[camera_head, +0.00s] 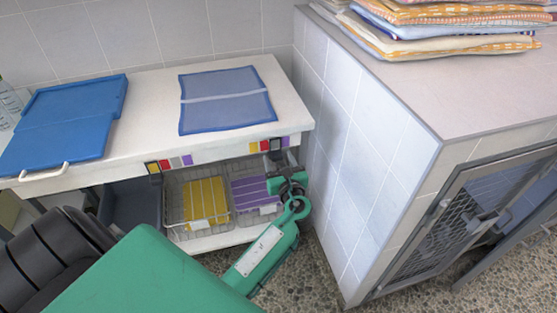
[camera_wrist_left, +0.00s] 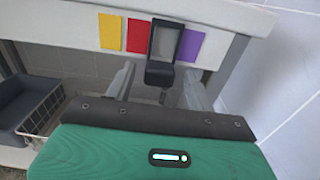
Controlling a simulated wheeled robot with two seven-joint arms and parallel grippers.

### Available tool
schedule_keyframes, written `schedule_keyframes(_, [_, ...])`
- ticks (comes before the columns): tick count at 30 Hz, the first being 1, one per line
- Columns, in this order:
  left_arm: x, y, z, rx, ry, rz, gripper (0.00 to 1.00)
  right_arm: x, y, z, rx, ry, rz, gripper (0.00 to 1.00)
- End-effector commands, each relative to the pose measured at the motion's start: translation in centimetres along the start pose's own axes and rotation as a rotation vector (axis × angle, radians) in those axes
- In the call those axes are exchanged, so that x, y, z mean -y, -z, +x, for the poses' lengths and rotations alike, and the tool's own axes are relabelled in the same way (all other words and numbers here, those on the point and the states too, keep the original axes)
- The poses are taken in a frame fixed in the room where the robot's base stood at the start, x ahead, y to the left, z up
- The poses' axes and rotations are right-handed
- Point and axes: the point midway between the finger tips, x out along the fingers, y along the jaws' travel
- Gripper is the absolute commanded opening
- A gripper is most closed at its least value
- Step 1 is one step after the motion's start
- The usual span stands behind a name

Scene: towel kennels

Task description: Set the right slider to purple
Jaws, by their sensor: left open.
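The right slider (camera_head: 275,146) is a dark frame on the shelf's front edge. In the left wrist view the slider (camera_wrist_left: 165,52) frames the grey patch (camera_wrist_left: 164,44), between the red patch (camera_wrist_left: 137,33) and the purple patch (camera_wrist_left: 188,46). The yellow patch (camera_wrist_left: 110,31) is further left. My left gripper (camera_head: 280,170) is at the shelf front below the slider. In the wrist view the left gripper (camera_wrist_left: 160,85) is open, one finger on each side of the slider's lower part. Contact cannot be told. My right gripper is out of view.
The left slider (camera_head: 153,168) is on the same edge, at its strip's left end. Wire baskets with a yellow towel (camera_head: 205,200) and a purple towel (camera_head: 251,194) stand below. A tiled block (camera_head: 360,150) rises close on the right. A blue towel (camera_head: 227,99) lies on top.

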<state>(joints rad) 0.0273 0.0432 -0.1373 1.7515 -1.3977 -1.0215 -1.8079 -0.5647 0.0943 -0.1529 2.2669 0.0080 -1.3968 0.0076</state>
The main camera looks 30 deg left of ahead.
Motion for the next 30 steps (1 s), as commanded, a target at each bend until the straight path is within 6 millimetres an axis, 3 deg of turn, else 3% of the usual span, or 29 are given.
schedule_keyframes(11, [0.0,0.0,0.6,0.0,-0.001,0.0,0.53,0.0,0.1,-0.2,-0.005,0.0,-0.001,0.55])
schedule_keyframes(19, [0.0,0.0,0.5,0.0,0.0,0.0,0.0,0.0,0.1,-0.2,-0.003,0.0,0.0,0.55])
schedule_keyframes(25, [0.6,-0.1,0.5,-0.001,0.0,0.0,0.0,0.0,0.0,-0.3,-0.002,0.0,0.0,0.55])
schedule_keyframes(30, [2.8,-0.1,0.5,-0.002,-0.001,0.0,0.0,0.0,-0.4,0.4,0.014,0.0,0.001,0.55])
